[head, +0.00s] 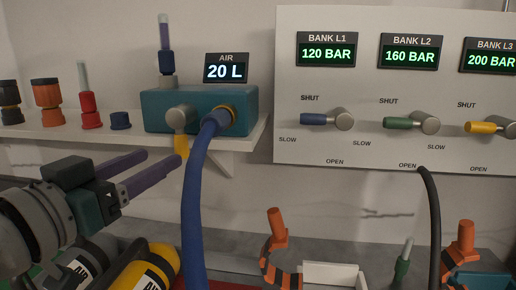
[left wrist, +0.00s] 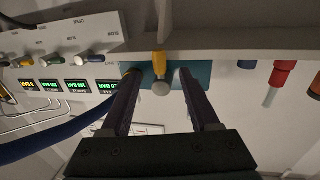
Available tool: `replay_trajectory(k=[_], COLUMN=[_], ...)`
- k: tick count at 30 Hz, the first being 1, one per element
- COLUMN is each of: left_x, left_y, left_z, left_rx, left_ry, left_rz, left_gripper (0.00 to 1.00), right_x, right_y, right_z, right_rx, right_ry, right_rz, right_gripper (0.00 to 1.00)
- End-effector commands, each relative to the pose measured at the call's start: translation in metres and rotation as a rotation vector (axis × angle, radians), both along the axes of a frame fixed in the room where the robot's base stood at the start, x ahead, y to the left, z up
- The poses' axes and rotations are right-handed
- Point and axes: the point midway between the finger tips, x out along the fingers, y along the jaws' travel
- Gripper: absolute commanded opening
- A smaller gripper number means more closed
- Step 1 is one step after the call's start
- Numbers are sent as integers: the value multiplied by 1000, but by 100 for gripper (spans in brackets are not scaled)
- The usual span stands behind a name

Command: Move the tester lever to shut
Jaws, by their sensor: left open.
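The tester is a teal box (head: 156,98) on the wall shelf, with a round grey hub (head: 180,117) on its front. Its yellow lever (head: 180,144) points straight down from the hub. My left gripper (head: 163,158) is open and empty, its two purple fingers reaching toward the lever from the lower left. In the left wrist view, which is turned upside down, the yellow lever (left wrist: 160,62) and grey hub (left wrist: 161,89) appear between the spread fingers, apart from both. My right gripper is in neither view.
A blue hose (head: 193,200) joins the tester beside the lever and hangs down. A display (head: 227,68) reads AIR 20 L. A panel (head: 300,150) with three bank levers is at right. Coloured fittings (head: 47,98) stand on the shelf at left. Cylinders (head: 148,268) lie below.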

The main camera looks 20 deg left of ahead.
Motion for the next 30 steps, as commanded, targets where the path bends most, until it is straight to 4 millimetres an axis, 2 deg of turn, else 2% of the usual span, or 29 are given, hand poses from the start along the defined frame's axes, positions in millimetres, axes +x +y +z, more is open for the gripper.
replay_trajectory(k=[3, 9, 21, 30], left_x=[21, 44, 51, 51], left_y=[1, 1, 2, 2], left_z=[1, 0, -1, -1], left_rx=[0, 0, 1, 1], left_ry=[-2, 1, 2, 2], left_rz=[0, 0, 0, 0], left_gripper=[62, 62, 62, 28], right_x=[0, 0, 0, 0], right_y=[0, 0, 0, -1], right_z=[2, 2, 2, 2], right_rx=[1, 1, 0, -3], right_ry=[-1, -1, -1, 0], right_rz=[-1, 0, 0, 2], right_gripper=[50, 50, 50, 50])
